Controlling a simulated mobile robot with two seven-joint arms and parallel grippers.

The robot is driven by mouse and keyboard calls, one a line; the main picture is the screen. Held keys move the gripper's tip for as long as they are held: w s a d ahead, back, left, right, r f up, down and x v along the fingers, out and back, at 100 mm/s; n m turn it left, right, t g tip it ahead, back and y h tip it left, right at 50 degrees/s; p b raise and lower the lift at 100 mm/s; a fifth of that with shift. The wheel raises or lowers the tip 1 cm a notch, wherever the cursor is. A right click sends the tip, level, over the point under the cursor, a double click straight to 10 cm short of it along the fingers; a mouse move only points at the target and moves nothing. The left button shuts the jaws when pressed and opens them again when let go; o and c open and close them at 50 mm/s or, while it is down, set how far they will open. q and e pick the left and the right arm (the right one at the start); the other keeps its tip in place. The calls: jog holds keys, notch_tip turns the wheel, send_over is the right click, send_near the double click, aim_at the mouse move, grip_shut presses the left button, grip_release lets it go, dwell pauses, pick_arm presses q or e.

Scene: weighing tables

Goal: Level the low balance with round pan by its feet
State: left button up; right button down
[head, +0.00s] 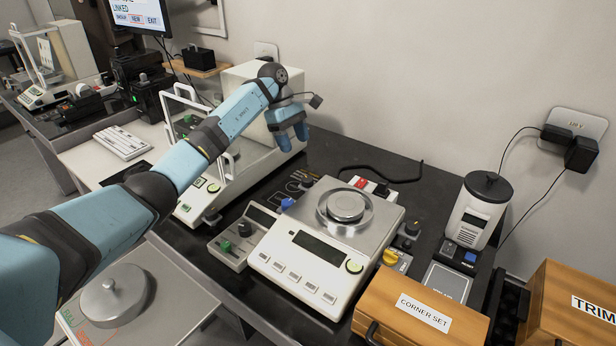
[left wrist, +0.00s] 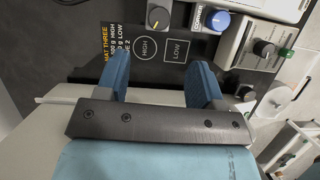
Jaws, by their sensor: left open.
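The low balance (head: 262,256) is a white body with a dark blank display and a round metal pan (head: 345,206). A round green spot (head: 354,266), perhaps its level bubble, is at its front right. A dark knob (head: 307,183) is by its back left corner and another (head: 408,234) is at its right side. The left wrist view shows a dark knob with a yellow mark (left wrist: 157,17) and a blue knob (left wrist: 217,20) along its edge. My left gripper (head: 293,138) is open and empty, above and behind the balance's back left. My right gripper is not in view.
A glass-shielded balance (head: 260,90) stands behind left. A small box with green and black knobs (head: 240,236) sits left of the low balance. Wooden cases (head: 420,315) and a white canister (head: 478,210) are at right.

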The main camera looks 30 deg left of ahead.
aim_at(307, 178)
pick_arm(q)
jog(key=b+x, duration=0.3)
jog(key=x, duration=0.8)
jog(key=c, duration=0.9)
